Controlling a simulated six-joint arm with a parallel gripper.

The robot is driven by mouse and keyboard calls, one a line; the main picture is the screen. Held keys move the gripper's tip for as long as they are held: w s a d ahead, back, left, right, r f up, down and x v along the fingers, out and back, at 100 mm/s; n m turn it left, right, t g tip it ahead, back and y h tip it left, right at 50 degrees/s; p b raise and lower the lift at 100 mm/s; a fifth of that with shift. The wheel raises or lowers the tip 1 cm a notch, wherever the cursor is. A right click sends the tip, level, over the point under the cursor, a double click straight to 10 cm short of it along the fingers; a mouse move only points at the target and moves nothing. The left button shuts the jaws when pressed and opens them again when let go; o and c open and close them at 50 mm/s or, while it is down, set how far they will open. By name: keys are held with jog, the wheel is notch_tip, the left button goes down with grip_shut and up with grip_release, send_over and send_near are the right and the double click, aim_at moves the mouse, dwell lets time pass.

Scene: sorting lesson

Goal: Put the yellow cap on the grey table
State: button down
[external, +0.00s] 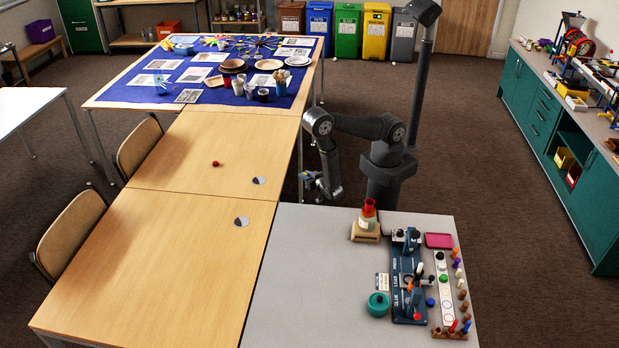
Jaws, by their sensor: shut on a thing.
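The grey table (310,290) is in the front right of the external view, with its left part bare. My gripper (312,181) is beyond the table's far edge, beside the wooden tables. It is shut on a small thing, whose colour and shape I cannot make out. I cannot pick out a yellow cap for certain in this view.
On the grey table are a blue press fixture (407,280), a white strip with coloured rings (445,288), several small coloured pegs or caps, a teal pot (378,304), a pink tray (439,240) and a bottle with a red top (368,214). A small red piece (215,163) lies on the wooden table.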

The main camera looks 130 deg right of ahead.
aim_at(280, 183)
jog(key=w+d, duration=1.2)
jog(key=shift+w+d+r, duration=0.1)
jog(key=shift+w+d, duration=0.2)
jog(key=shift+d, duration=0.05)
jog(key=shift+f, duration=0.2)
jog(key=c, duration=1.2)
grip_release()
jog(key=shift+c, duration=0.2)
jog(key=a, duration=0.6)
jog(key=shift+a+r, duration=0.15)
jog(key=shift+r, duration=0.15)
jog(key=shift+o, duration=0.9)
jog(key=shift+a, duration=0.6)
